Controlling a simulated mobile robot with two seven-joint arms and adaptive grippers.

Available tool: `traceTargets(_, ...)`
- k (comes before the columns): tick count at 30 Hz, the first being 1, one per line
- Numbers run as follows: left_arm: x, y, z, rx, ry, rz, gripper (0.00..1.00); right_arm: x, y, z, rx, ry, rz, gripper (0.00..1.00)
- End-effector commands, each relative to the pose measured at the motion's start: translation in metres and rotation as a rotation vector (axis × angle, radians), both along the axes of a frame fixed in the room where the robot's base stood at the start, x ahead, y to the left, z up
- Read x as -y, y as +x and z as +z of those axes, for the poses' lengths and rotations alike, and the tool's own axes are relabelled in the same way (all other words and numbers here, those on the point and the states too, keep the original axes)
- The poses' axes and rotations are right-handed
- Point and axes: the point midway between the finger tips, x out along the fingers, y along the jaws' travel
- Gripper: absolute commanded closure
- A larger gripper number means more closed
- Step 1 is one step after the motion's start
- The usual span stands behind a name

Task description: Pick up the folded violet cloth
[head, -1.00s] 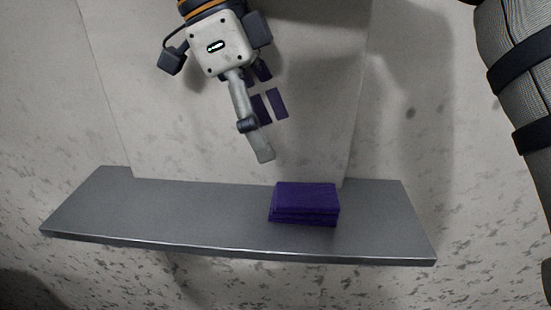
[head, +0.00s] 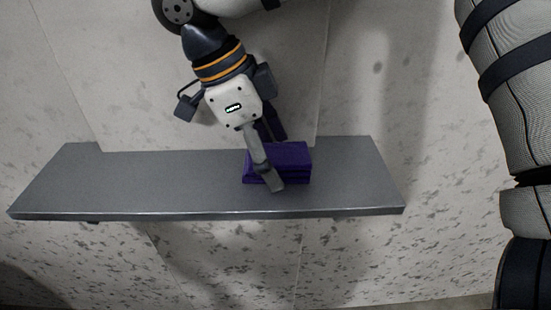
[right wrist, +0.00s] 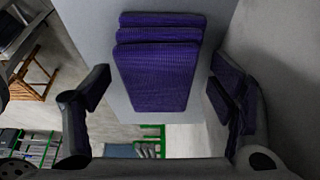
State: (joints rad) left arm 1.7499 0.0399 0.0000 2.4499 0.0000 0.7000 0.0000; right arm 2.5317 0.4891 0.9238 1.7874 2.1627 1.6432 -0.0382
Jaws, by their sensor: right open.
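The folded violet cloth (head: 296,160) lies in a neat stack on the grey shelf (head: 130,180), right of its middle. In the right wrist view, the cloth (right wrist: 156,75) shows its layered folds at the top, between the two fingers in the picture. My right gripper (head: 273,155) is open, with its fingers spread at the cloth; one grey finger passes in front of the cloth's left part in the head view. I cannot tell whether the fingers touch it. My left gripper is not in view.
The shelf is bare to the left of the cloth and on a shorter stretch to its right. A pale speckled wall stands behind it. In the right wrist view, a wooden stool (right wrist: 34,75) and green frames (right wrist: 150,133) show beyond the shelf.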

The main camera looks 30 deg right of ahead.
Motion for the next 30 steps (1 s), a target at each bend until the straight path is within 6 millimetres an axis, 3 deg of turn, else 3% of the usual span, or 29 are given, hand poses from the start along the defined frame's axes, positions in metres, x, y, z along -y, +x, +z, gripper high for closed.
traceTargets(1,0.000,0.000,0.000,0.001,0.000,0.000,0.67,0.000,0.000,0.001,0.001,0.000,0.000,0.27)
traceTargets(7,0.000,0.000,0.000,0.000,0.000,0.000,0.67,0.000,0.000,0.001,0.001,0.000,0.000,0.70)
traceTargets(16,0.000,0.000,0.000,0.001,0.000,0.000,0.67,0.000,0.000,0.002,0.001,0.000,0.000,0.70)
traceTargets(20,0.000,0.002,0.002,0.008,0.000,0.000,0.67,-0.001,0.001,0.013,0.005,0.001,-0.002,0.70)
traceTargets(23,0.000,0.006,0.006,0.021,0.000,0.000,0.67,-0.001,0.001,0.033,0.010,0.001,-0.001,0.70)
traceTargets(30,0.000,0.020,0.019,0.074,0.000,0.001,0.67,-0.047,-0.026,0.100,0.015,-0.001,0.003,0.70)
